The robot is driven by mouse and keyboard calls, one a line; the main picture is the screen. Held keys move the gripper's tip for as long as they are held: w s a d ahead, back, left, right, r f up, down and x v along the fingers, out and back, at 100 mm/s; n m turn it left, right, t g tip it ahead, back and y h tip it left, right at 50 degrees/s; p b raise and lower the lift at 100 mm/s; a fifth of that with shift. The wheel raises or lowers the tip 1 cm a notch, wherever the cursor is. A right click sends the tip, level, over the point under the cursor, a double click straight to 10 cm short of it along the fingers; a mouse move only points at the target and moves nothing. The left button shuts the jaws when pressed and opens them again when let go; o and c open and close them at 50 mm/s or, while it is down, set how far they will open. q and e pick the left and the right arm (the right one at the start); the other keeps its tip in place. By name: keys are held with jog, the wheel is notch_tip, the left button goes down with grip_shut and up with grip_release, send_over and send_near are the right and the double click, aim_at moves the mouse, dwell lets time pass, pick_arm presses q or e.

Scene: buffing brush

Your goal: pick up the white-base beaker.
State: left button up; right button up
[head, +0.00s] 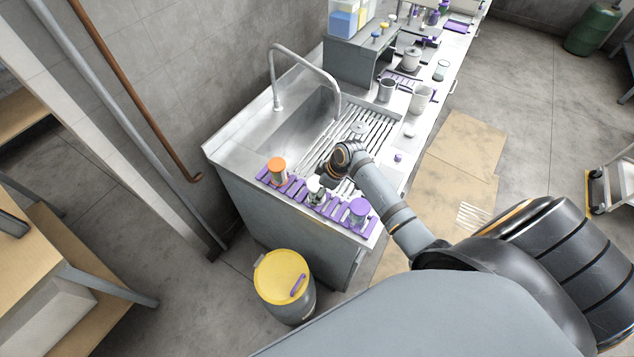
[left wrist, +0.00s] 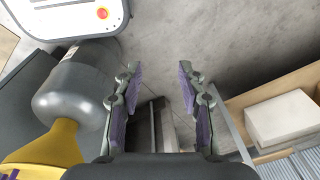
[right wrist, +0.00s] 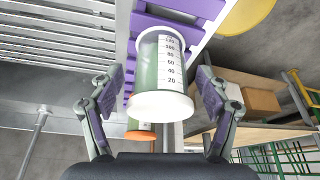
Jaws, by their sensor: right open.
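The white-base beaker (head: 316,184) stands in the middle of the purple rack (head: 335,208) at the front edge of the sink counter. Its clear body carries black graduation marks. In the right wrist view, the beaker's white base (right wrist: 160,106) faces the camera. My right gripper (head: 329,181) is at the beaker; in its wrist view the open fingers (right wrist: 160,76) stand on either side, with a gap at each side. My left gripper (left wrist: 161,75) shows only in its own wrist view, open and empty above the floor.
An orange-topped beaker (head: 277,164) and a purple-topped beaker (head: 359,206) stand at either side in the rack. Behind are the ribbed drainboard (head: 365,140), sink (head: 300,125) and curved faucet (head: 305,50). A yellow-lidded bin (head: 280,275) stands on the floor below.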

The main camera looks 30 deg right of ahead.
jog(key=shift+w+a+f, duration=0.15)
jog(key=shift+a+f, duration=0.05)
jog(key=shift+f, duration=0.2)
jog(key=c, duration=1.2)
pick_arm(q)
jog(key=shift+s, duration=0.7)
pick_arm(e)
jog(key=shift+c, duration=0.2)
jog(key=shift+r, duration=0.1)
jog(key=shift+r, duration=0.25)
notch_tip(320, 180, up, 2)
jog(key=shift+d+r+b, duration=0.1)
jog(key=shift+r+b, duration=0.15)
jog(key=shift+b, duration=0.2)
pick_arm(q)
jog(key=shift+s+f+b, duration=0.1)
jog(key=shift+f+b, duration=1.85)
jog(key=shift+f, duration=0.4)
pick_arm(e)
jog(key=s+d+r, duration=0.4)
jog(key=d+r, duration=0.6)
jog(key=d, duration=0.3)
jog(key=shift+d, duration=0.2)
